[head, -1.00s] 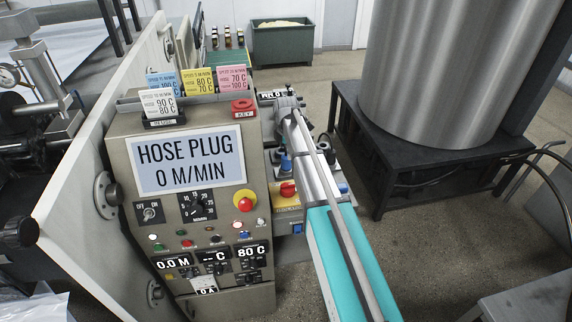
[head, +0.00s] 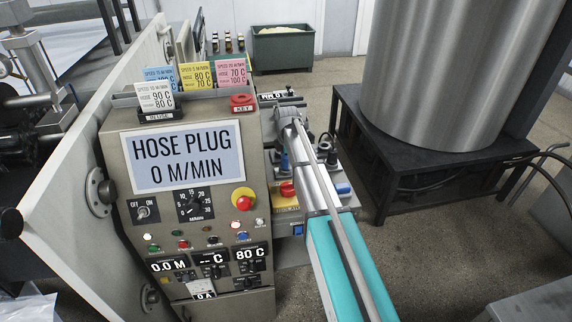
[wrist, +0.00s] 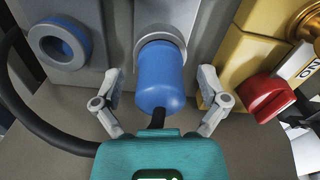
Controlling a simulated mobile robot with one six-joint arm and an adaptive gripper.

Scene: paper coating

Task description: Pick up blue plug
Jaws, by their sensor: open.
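The blue plug (wrist: 163,82) is in the middle of the wrist view, its far end in a round grey socket collar (wrist: 160,36). A black hose or cable shows at its near end. My gripper (wrist: 160,88) is open, with one grey finger on each side of the plug and a visible gap to each. The fingers do not appear to be closed on it. In the head view my arm reaches over the bench beside the control panel, and the gripper's fingertips are hidden there. I cannot tell which blue part in the head view is this plug.
A second round socket (wrist: 60,44) with blue inside is to the left, with a black hose curving below it. A yellow block with a red knob (wrist: 267,97) is close on the right. The control panel (head: 188,158) stands left of my arm; a steel drum (head: 435,75) stands right.

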